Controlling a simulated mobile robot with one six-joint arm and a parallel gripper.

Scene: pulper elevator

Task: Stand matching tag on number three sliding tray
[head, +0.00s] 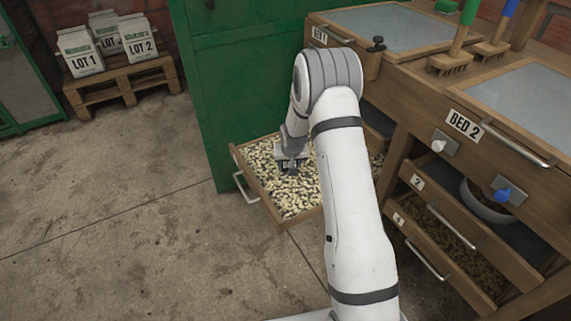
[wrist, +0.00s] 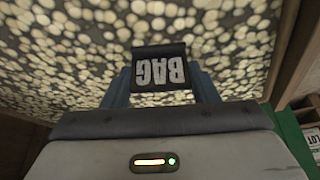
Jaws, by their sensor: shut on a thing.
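My gripper (head: 291,161) is over the pulled-out tray (head: 252,183), which is full of pale beans. The tag also shows small and dark below my gripper in the head view (head: 289,168). Beans (wrist: 70,35) fill the wrist view behind the tag. I cannot tell whether the tag touches the beans. No number shows on this tray, and my arm hides its right part.
Trays labelled 2 (head: 450,215) and 4 (head: 425,255) sit in the bench at right, with a grey bowl (head: 487,203) near them. A green door panel (head: 240,85) stands behind the bean tray. LOT bags (head: 86,58) stand on a pallet (head: 125,85). The left floor is clear.

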